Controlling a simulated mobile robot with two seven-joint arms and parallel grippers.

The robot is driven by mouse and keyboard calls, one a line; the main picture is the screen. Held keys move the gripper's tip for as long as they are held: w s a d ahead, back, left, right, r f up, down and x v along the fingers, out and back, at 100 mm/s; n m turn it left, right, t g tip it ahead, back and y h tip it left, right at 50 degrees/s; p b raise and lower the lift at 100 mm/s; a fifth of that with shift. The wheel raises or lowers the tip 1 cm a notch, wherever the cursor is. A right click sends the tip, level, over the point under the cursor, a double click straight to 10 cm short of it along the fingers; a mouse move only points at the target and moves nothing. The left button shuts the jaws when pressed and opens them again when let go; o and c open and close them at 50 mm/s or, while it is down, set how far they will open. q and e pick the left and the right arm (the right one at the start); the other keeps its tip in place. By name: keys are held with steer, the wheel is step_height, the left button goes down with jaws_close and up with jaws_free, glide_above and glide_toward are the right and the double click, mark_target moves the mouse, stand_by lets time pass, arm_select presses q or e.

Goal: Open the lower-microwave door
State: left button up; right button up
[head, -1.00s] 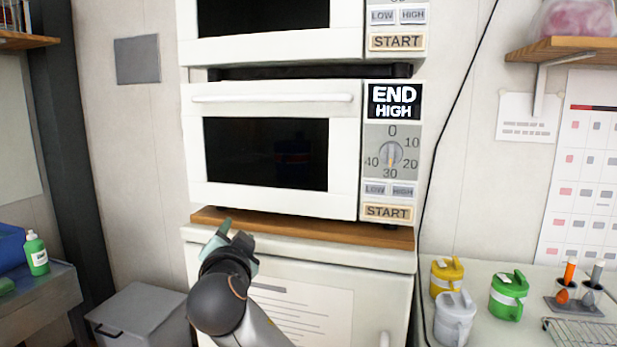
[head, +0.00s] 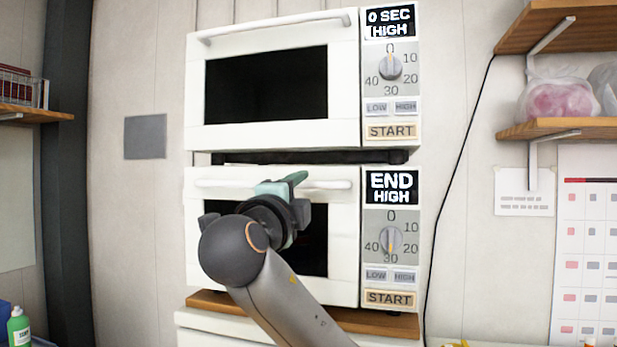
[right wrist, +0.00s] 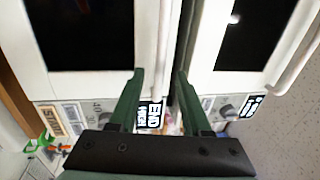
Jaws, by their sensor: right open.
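The lower microwave (head: 199,240) is white, with its door shut and its display reading END HIGH. Its white bar handle (head: 328,185) runs along the top of the door. My right gripper (head: 290,192) is open in front of the door at about handle height, hiding the middle of the handle and part of the dark window. In the right wrist view, turned on its side, the open green fingers (right wrist: 159,76) appear on either side of the lower handle (right wrist: 164,45). I cannot tell whether they touch it. My left gripper is not in view.
A second white microwave (head: 196,110) stands just above, door shut, display reading 0 SEC HIGH, with its own handle (head: 300,22). A wooden shelf (head: 570,128) with bagged goods is on the right wall. A black cable (head: 452,190) hangs beside the microwaves.

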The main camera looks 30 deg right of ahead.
mark_target(307, 187)
steer(key=p+x, duration=0.1)
steer(key=x, duration=0.4)
steer(key=shift+w+d, duration=0.1)
jaws_close()
stand_by(1.3)
